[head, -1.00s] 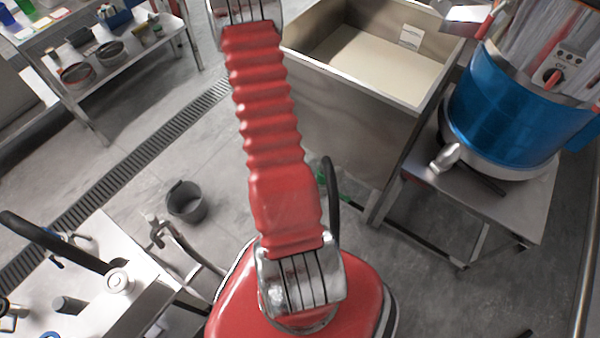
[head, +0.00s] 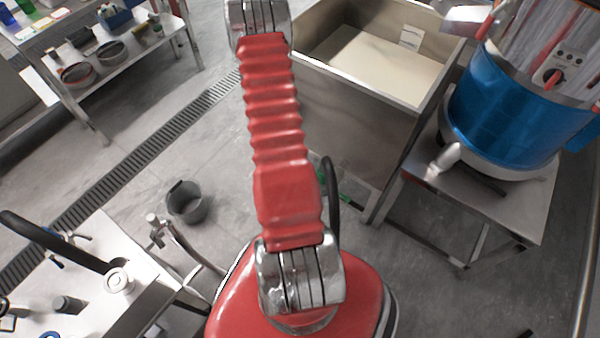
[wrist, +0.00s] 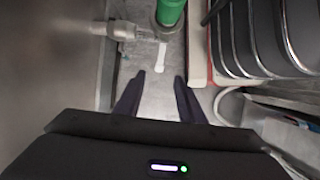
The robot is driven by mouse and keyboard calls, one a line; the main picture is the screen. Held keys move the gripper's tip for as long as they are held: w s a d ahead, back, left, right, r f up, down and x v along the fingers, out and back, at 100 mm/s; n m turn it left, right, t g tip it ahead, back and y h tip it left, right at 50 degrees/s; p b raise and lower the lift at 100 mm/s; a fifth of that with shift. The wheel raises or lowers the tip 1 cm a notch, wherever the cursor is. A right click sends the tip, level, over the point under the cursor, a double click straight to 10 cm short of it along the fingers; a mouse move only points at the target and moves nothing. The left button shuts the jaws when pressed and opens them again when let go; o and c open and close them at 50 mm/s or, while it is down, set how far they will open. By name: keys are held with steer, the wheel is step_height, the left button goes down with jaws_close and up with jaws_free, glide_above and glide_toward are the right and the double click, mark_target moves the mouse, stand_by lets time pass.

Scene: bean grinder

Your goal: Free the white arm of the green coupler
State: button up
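The green coupler (wrist: 170,12) is at the top of the wrist view, cut off by the frame edge, beside a grey pipe fitting. Its white arm (wrist: 161,56) hangs down from it toward my gripper. My gripper (wrist: 159,77) is open, with its two dark fingers apart and nothing between them. The lower end of the white arm is close ahead of the gap between the fingertips; I cannot tell the exact distance. In the head view, only a bit of green (head: 320,178) shows low beside the steel tank, partly hidden by my arm. My gripper is out of the head view.
The steel tank (head: 340,115) stands behind my arm. The blue grinder (head: 515,115) is on a steel table (head: 520,205) at right. A grey bucket (head: 187,203) stands on the floor. In the wrist view, a grey pipe (wrist: 85,27) is at left and dark ribbed bands (wrist: 265,35) at right.

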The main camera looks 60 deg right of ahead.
steer(key=x, duration=1)
steer(key=shift+s+f, duration=0.1)
steer(key=shift+f, duration=0.05)
jaws_close()
steer(key=shift+a, duration=0.15)
